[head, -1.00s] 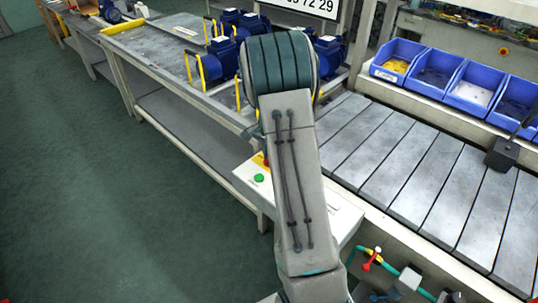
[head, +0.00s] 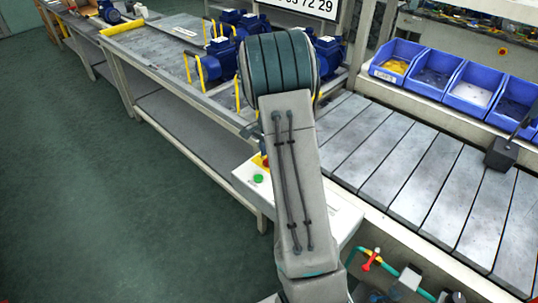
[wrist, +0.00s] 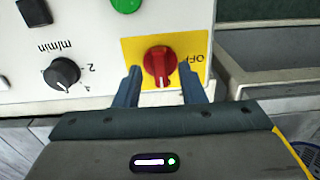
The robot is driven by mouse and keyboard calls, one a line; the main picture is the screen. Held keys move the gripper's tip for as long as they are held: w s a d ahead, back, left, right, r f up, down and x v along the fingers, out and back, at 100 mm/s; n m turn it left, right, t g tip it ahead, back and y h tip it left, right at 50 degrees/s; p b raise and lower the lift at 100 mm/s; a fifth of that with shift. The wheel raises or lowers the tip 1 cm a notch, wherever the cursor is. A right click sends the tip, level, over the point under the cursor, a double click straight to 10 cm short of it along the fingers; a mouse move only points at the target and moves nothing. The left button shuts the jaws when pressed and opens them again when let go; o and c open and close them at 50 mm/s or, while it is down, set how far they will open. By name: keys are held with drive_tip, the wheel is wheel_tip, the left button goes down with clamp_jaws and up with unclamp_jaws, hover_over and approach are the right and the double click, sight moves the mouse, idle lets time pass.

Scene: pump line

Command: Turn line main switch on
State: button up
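The line main switch (wrist: 160,64) is a red rotary knob on a yellow plate (wrist: 129,45) in the wrist view. Its white pointer mark faces toward my gripper, and the plate's "OFF" lettering at the right appears upside down. My gripper (wrist: 160,68) is open, with one blue-grey finger on each side of the knob and a visible gap to it on both sides. How deep the fingers reach around the knob is unclear. In the head view the switch (head: 266,162) is mostly hidden behind my arm, and my gripper is hidden there.
The white control panel (wrist: 30,85) also carries a green button (wrist: 126,4) and a black speed dial (wrist: 62,73). In the head view, blue pumps (head: 217,62) stand on the bench behind, and a slatted conveyor (head: 400,170) with blue bins (head: 472,84) lies to the right.

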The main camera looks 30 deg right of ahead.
wheel_tip(320, 180, up, 13)
idle(0.3)
idle(0.5)
drive_tip(key=s+a+r+n+t, duration=0.1)
drive_tip(key=s+a+r+n, duration=0.55)
drive_tip(key=s+a, duration=0.4)
drive_tip(key=s+a+f+n+t, duration=0.1)
drive_tip(key=s+a+n, duration=0.1)
drive_tip(key=s, duration=0.5)
drive_tip(key=s+a+f+n+p, duration=0.1)
drive_tip(key=s+a+n, duration=0.2)
drive_tip(key=s+n, duration=0.2)
drive_tip(key=shift+s+a+f+t, duration=0.15)
drive_tip(key=shift+s+a+t, duration=0.25)
drive_tip(key=shift+s, duration=0.85)
drive_tip(key=shift+d+n, duration=0.1)
drive_tip(key=shift+n, duration=0.15)
